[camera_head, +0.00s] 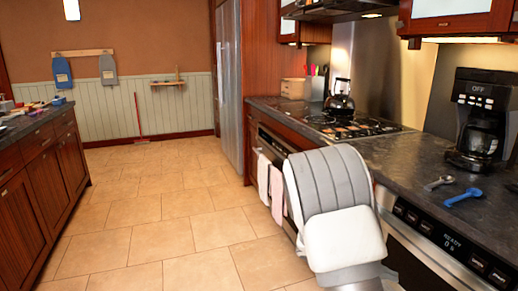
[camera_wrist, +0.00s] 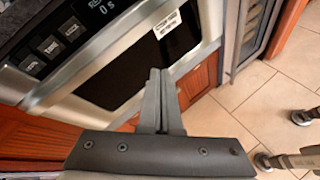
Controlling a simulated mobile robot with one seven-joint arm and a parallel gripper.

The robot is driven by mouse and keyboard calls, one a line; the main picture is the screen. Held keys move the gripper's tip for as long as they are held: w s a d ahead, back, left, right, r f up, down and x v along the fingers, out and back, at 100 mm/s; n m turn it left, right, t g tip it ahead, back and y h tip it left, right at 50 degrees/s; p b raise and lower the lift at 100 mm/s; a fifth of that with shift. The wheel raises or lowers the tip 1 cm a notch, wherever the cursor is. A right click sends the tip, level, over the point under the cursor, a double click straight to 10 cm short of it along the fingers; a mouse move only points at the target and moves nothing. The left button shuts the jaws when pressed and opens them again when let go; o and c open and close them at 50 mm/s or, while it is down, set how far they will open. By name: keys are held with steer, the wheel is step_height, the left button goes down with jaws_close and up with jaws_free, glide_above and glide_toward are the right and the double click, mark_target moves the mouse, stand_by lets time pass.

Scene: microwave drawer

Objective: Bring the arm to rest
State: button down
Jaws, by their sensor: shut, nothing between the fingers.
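My gripper (camera_wrist: 160,75) shows in the wrist view with its two grey fingers pressed together and nothing between them. It points toward the steel front of the microwave drawer (camera_wrist: 102,82) and overlaps it in the picture. I cannot tell the exact gap. The drawer's lit control panel (camera_head: 450,243) also shows in the head view at the lower right. The drawer front looks shut. My arm, grey and white, stands in front of the counter in the head view. It hides part of the drawer, and my gripper is out of sight there.
The dark counter (camera_head: 400,158) on the right holds a coffee maker (camera_head: 481,118), a blue spoon-like tool (camera_head: 463,197) and a metal one (camera_head: 439,183). A kettle (camera_head: 340,98) stands on the stove. Towels (camera_head: 264,180) hang nearby. The tiled floor (camera_head: 180,215) is open up to the left cabinets (camera_head: 40,185).

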steer(key=s+a+r+m+t+y, duration=0.3)
steer(key=s+a+r+m+y, duration=0.3)
steer(key=s+a+r, duration=0.4)
steer(key=s+a+r+m+t+y, duration=0.3)
steer(key=s+a+r+m+y, duration=0.4)
steer(key=s, duration=0.5)
step_height(320, 180, up, 20)
steer(key=a+n+p, duration=0.1)
steer(key=p, duration=1.9)
steer(key=shift+w+f, duration=0.2)
